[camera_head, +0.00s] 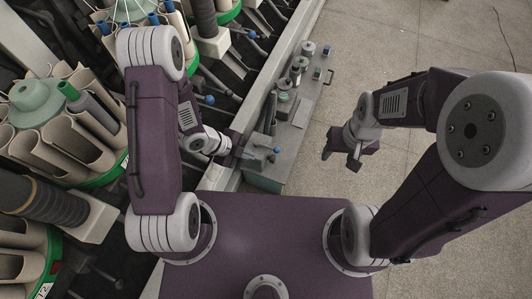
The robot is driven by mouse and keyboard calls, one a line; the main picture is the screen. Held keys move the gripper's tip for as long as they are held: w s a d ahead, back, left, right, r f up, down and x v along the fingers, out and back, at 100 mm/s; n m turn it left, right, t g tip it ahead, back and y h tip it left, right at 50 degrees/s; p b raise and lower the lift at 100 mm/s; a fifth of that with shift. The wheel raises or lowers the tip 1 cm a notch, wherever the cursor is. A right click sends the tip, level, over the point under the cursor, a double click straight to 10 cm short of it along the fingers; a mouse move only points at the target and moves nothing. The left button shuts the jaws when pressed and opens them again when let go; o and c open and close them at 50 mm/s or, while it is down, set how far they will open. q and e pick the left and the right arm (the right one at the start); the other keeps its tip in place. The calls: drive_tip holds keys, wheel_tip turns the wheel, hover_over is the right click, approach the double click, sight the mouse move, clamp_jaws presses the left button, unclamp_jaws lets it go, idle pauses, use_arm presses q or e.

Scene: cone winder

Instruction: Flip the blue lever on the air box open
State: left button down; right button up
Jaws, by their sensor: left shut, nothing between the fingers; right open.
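A grey box (265,177), which looks like the air box, stands at the near end of a long grey ledge in the middle of the head view. A small blue knob (277,150), probably the end of its lever, shows on top of the box at its right side. The lever's exact angle is too small to tell. My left gripper (238,152) is shut and empty, just left of the box top; whether it touches the box cannot be told. My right gripper (352,160) is open and empty over the bare floor, well to the right of the box.
The winding machine (75,130), with green-rimmed holders and tubes, fills the left side. Blue-knobbed levers (210,100) stick out along its edge. Small fittings (297,70) stand on the ledge further back.

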sight(268, 147)
use_arm(q)
drive_tip(key=w+d+f+b, duration=0.5)
drive_tip(key=d+f, duration=0.2)
drive_tip(key=f, duration=0.2)
drive_tip(key=shift+w+b, duration=0.2)
drive_tip(key=shift+b, duration=0.2)
drive_tip(key=shift+w, duration=0.1)
